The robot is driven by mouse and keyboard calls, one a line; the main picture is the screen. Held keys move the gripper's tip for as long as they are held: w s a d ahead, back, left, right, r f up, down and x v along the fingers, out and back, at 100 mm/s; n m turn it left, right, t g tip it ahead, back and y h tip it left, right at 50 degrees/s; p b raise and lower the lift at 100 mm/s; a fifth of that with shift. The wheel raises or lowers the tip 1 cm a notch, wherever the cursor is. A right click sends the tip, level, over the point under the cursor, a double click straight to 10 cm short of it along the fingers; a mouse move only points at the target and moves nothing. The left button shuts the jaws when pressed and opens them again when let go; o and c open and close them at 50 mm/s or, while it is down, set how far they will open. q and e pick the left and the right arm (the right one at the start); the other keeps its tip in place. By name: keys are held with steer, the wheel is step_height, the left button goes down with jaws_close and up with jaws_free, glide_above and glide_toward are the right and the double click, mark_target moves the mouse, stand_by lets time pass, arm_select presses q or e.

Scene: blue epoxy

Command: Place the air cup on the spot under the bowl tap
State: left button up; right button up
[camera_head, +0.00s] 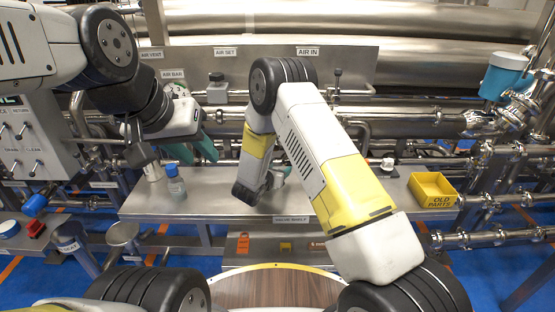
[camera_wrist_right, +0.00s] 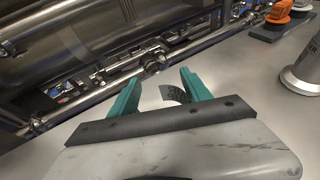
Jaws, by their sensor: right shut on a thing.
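In the head view my right gripper (camera_head: 283,173) is low over the steel bench, largely behind my right forearm.
The steel bench (camera_head: 350,195) has a yellow OLD PARTS bin (camera_head: 433,189) at its right end. A metal cylinder (camera_head: 153,172) stands beside the bottle. Pipes and a labelled back panel (camera_head: 345,65) rise behind. A metal piece (camera_wrist_right: 302,72) and orange knobs (camera_wrist_right: 278,14) show in the wrist view.

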steer(key=o, duration=1.5)
steer(key=shift+f, duration=0.1)
